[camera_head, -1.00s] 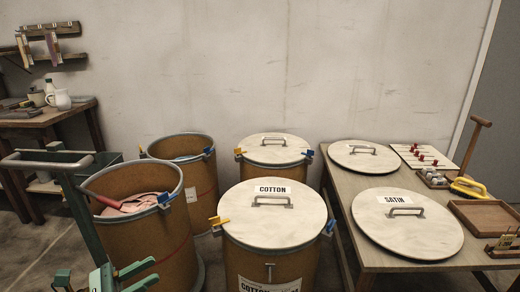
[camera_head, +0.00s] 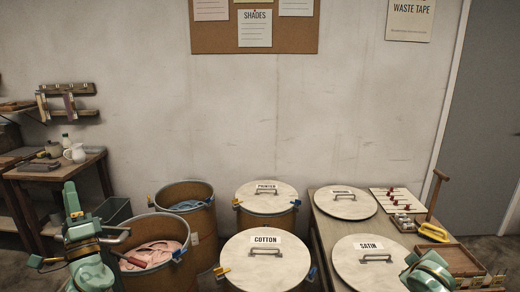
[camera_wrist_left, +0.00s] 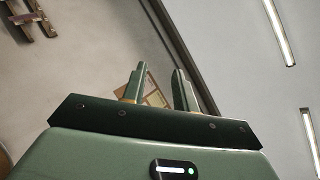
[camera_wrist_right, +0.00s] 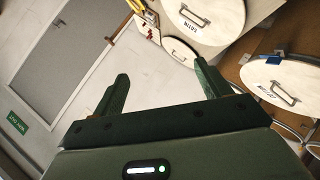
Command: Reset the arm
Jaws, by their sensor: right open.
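My left arm (camera_head: 82,240) stands raised at the left of the head view, in front of the drum with pink cloth; its fingertips are hard to make out there. In the left wrist view my left gripper (camera_wrist_left: 158,84) has its two fingers apart with nothing between them, and it faces the upper wall and ceiling. My right arm (camera_head: 428,272) shows at the lower right of the head view, in front of the table.
Open drums hold pink cloth (camera_head: 155,252) and blue cloth (camera_head: 187,205). Lidded drums include the cotton lid (camera_head: 265,262). The table at right carries the satin lid (camera_head: 366,265), another lid (camera_head: 345,205), a pegged board (camera_head: 396,200) and a wooden tray (camera_head: 457,260). A side bench (camera_head: 50,172) stands at left.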

